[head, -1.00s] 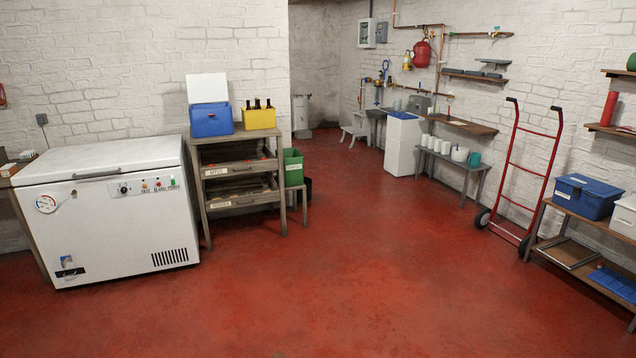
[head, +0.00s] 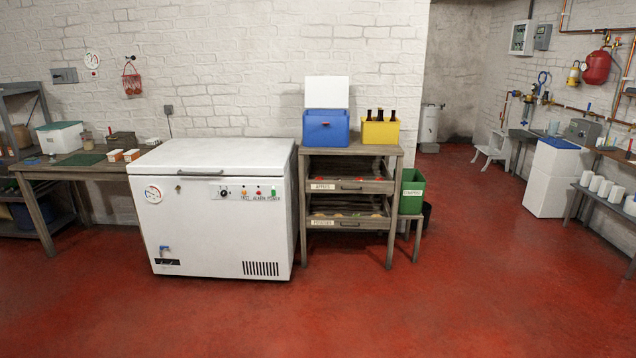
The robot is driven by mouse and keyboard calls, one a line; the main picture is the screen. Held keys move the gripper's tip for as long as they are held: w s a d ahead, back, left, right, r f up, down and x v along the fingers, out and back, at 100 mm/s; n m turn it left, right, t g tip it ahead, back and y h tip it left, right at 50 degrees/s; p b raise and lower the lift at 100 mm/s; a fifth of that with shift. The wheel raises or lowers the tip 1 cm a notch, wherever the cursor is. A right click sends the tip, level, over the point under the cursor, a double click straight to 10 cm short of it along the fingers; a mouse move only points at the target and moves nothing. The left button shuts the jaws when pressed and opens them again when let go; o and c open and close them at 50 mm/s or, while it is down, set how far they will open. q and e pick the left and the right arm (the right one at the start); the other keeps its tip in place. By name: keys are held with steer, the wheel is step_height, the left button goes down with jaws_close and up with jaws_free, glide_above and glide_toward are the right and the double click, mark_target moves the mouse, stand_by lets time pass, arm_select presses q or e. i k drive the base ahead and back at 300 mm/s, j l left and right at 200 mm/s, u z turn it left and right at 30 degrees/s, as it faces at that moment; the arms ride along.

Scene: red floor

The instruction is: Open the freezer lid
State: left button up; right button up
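The white chest freezer (head: 215,215) stands against the white brick wall, left of centre in the head view. Its lid (head: 214,155) is shut flat on top. A grey handle (head: 200,173) runs along the lid's front edge. The front panel carries a round dial, a knob, small lights and a vent grille. The freezer is some distance ahead across the floor. Neither of my grippers shows in the view.
A wooden drawer rack (head: 346,198) with a blue cooler (head: 326,127) and yellow crate (head: 380,132) stands close on the freezer's right. A wooden table (head: 80,172) adjoins its left. A green bin (head: 412,190) stands beyond the rack. The red floor (head: 300,320) in front is clear.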

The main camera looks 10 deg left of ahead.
mark_target(197, 156)
steer(key=i+u, duration=0.2)
steer(key=i, duration=0.5)
steer(key=i+u, duration=0.2)
steer(key=i, duration=0.55)
steer(key=i+l+u, duration=0.2)
steer(key=i, duration=0.5)
